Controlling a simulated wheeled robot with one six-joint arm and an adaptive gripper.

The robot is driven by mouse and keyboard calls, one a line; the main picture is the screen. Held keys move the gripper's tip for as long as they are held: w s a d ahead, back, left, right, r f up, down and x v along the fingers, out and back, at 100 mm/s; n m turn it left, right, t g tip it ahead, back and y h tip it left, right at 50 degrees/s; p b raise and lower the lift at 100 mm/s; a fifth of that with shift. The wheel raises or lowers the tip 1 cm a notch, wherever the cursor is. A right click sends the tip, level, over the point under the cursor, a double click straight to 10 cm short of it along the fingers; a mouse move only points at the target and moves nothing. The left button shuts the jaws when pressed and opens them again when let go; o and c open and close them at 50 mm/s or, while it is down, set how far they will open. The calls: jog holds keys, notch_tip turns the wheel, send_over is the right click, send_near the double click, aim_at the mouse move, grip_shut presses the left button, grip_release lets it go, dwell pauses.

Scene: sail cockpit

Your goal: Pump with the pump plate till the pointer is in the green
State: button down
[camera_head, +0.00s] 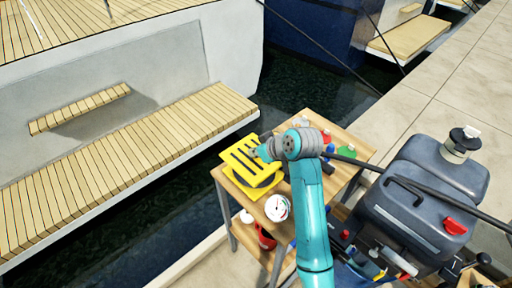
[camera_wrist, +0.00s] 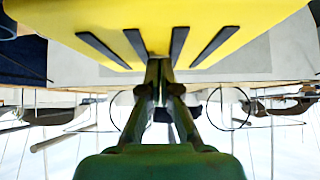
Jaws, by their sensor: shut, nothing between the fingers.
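The yellow pump plate with dark slots (camera_head: 244,157) sits tilted above its yellow base (camera_head: 240,204), at the left end of a small wooden table. A dark part shows between plate and base. My gripper (camera_head: 262,152) is at the plate's right edge. In the wrist view the gripper (camera_wrist: 159,66) is shut and empty, its tips at the edge of the yellow plate (camera_wrist: 160,35). I cannot tell whether they touch it.
The wooden table (camera_head: 350,140) also bears a green bottle (camera_head: 346,151) and other small items. Water and a moored boat (camera_head: 150,65) lie left.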

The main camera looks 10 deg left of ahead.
aim_at(255, 165)
notch_tip(255, 165, down, 6)
jog(key=shift+s+r, duration=0.1)
dwell(0.4)
